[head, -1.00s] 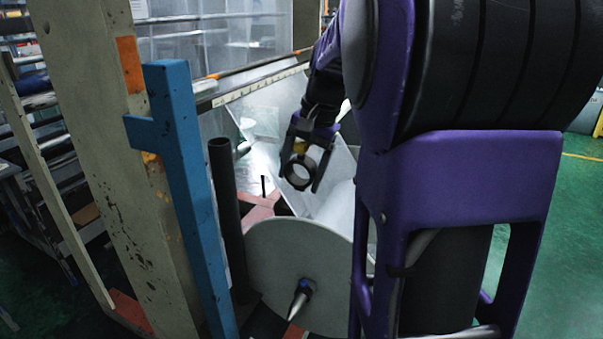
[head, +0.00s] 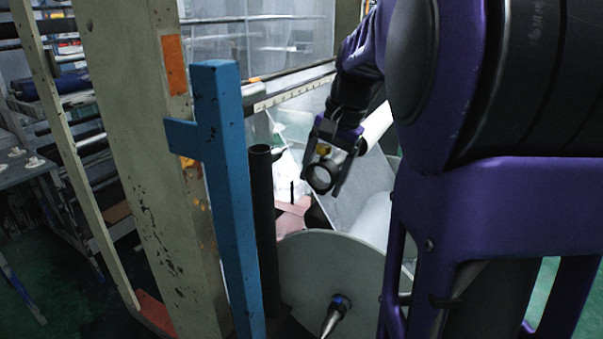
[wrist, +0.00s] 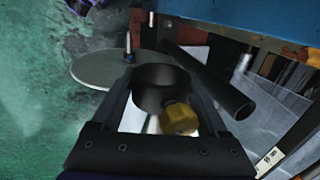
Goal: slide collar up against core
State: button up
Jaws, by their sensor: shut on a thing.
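My gripper (head: 322,172) is shut on the collar (head: 319,178), a dark ring with a brass-coloured knob. In the wrist view the collar (wrist: 153,88) sits between the two fingers, with the knob (wrist: 178,119) toward the palm. In the head view the collar is held in the air above and behind a large grey disc (head: 325,275). A pointed metal shaft end (head: 333,315) with a blue ring sticks out of the disc's middle. The disc (wrist: 95,70) and shaft (wrist: 128,45) also show in the wrist view. I cannot tell which part is the core.
A dark upright tube (head: 263,205) stands left of the disc, beside a blue post (head: 225,180) and a tall beige frame (head: 135,150). A thin dark pin (head: 292,190) stands near a reddish base (head: 293,215). Green floor (wrist: 40,120) is open at the wrist view's left.

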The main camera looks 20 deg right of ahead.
aim_at(344, 155)
jog(key=shift+s+r, duration=0.1)
jog(key=shift+s, duration=0.2)
jog(key=shift+d, duration=0.1)
jog(key=shift+w+a+p, duration=0.15)
jog(key=shift+a+p, duration=0.05)
jog(key=shift+p, duration=0.2)
jog(key=shift+d, duration=0.1)
jog(key=shift+w+d+p, duration=1.05)
jog(key=shift+w+d, duration=0.05)
jog(key=shift+d, duration=0.25)
jog(key=shift+w+d+p, duration=1.05)
jog(key=shift+d+p, duration=0.05)
jog(key=shift+d, duration=0.3)
jog(key=shift+w+d+p, duration=1.05)
jog(key=shift+w+d, duration=0.05)
jog(key=shift+d, duration=0.25)
